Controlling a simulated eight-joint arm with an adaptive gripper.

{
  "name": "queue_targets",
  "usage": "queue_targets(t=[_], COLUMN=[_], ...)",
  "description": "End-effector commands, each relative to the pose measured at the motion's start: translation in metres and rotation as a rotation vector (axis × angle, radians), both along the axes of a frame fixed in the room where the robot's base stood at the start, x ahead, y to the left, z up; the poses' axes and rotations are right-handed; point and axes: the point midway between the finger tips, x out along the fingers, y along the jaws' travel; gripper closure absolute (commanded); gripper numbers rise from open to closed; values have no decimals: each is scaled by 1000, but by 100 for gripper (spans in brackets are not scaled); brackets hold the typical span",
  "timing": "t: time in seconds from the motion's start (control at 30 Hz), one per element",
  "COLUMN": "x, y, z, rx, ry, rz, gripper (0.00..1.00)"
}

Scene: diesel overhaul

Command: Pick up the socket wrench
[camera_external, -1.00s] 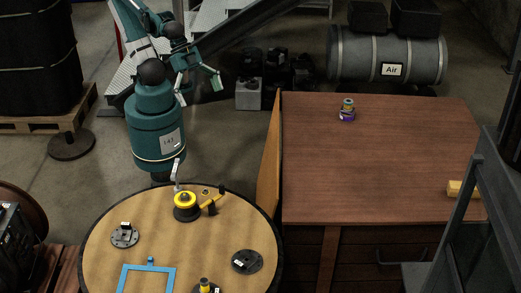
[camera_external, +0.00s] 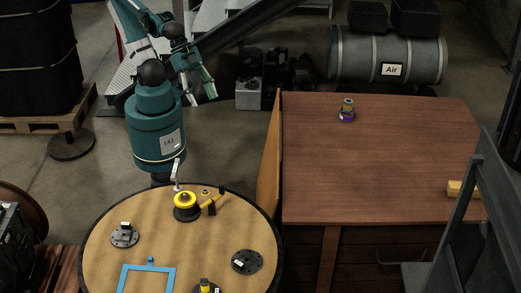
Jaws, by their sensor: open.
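My gripper (camera_external: 203,99) hangs from my teal arm above the floor at the upper left, behind the round table and well away from both worktops. It is open and I see nothing between its fingers. I cannot surely make out the socket wrench at this size. A thin silver piece (camera_external: 176,176) stands at the back edge of the round table. A yellow and black round part (camera_external: 187,207) with a yellow arm-like piece (camera_external: 212,200) sits in front of it.
The round table (camera_external: 110,262) also holds dark flanged discs (camera_external: 247,262) and a blue frame (camera_external: 124,280). An upright wooden panel (camera_external: 270,165) edges the bench.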

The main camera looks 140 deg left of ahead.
Motion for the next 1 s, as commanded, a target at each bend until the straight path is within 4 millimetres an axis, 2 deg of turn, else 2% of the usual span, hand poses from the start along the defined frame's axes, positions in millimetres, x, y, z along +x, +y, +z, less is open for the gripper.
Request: queue_targets(t=[0.03,0.13,0.63,1.0], x=[0,0,2,13], y=[0,0,-4,-30], z=[0,0,-4,-36], rx=[0,0,5,39], ry=[0,0,12,106], rz=[0,0,-15,-127], gripper=[58,71,71,71])
